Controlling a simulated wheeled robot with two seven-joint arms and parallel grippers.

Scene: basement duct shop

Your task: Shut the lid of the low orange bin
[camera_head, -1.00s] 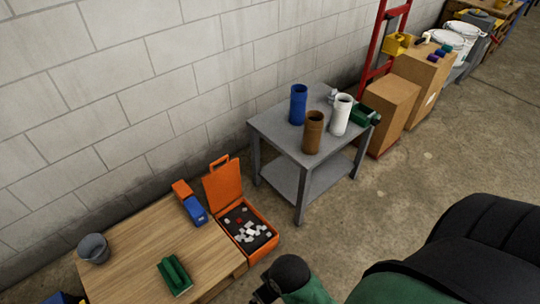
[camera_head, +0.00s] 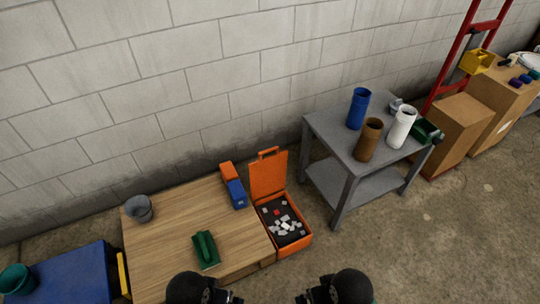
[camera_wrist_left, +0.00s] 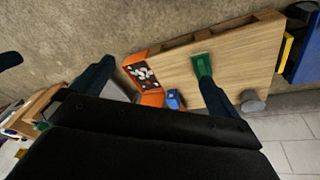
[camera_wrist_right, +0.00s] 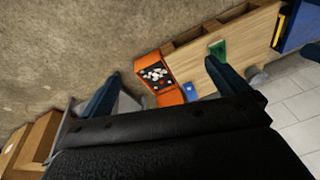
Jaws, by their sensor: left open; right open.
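The low orange bin (camera_head: 296,243) stands at the right end of the wooden table. Its orange lid (camera_head: 268,175) is open and stands up at the back, toward the wall, with a handle on its top edge. Inside, a dark bed holds several white pieces and a red one. The bin also shows in the left wrist view (camera_wrist_left: 152,99) and in the right wrist view (camera_wrist_right: 147,60). My left gripper (camera_head: 238,299) and my right gripper (camera_head: 300,299) are at the bottom of the head view, both apart from the bin. Both are open and empty, their fingers spread in the wrist views.
On the wooden table (camera_head: 165,235) are a blue and orange object (camera_head: 234,187), a green object (camera_head: 206,249) and a grey bucket (camera_head: 139,208). A grey metal table (camera_head: 335,150) with blue, brown and white containers stands right of the bin. Floor is clear in front of it.

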